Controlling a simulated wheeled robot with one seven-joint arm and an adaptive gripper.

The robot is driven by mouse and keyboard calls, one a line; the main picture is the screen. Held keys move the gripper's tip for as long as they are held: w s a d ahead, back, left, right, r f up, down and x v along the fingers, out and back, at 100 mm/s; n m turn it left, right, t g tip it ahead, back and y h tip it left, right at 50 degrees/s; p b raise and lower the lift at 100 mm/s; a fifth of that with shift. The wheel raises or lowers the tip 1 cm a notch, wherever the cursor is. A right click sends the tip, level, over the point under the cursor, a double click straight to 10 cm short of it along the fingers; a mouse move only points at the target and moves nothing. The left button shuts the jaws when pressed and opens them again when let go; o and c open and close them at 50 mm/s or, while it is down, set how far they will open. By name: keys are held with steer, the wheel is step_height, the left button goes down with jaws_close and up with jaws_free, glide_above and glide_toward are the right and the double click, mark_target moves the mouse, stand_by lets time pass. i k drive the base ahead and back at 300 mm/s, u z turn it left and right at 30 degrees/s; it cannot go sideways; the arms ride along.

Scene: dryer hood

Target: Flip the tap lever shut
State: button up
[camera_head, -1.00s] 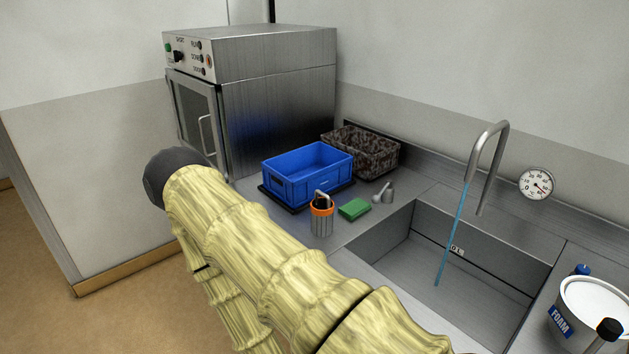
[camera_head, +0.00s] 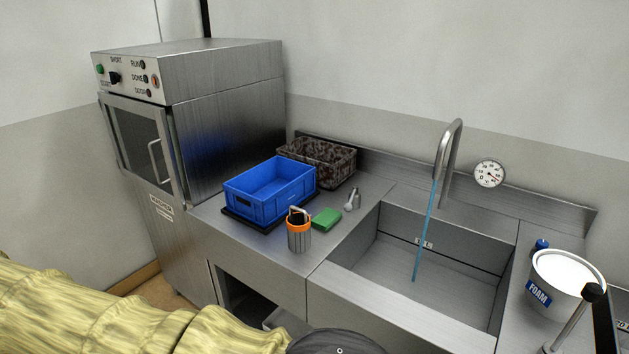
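The curved metal tap spout (camera_head: 449,150) rises behind the sink, and a thin blue stream of water (camera_head: 424,235) runs from it into the basin. A small grey metal fitting (camera_head: 352,200) stands on the counter just left of the sink and looks like the tap lever. It is small in view, so its exact setting is hard to tell. My yellow-sleeved arm crosses the lower left, with a dark rounded part at the bottom middle. My gripper is not in view, and nothing of mine touches the fitting.
Near the fitting are a green sponge (camera_head: 326,218), an orange-rimmed metal holder (camera_head: 299,232), a blue crate (camera_head: 270,190) and a speckled basket (camera_head: 318,158). Right of the sink (camera_head: 400,268) stand a FOAM tub (camera_head: 566,277) and a black-knobbed lever (camera_head: 592,293). A steel cabinet (camera_head: 225,125) stands at left.

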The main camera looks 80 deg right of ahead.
mark_target(347, 206)
steer(key=i, duration=1.3)
steer(key=z, duration=3.3)
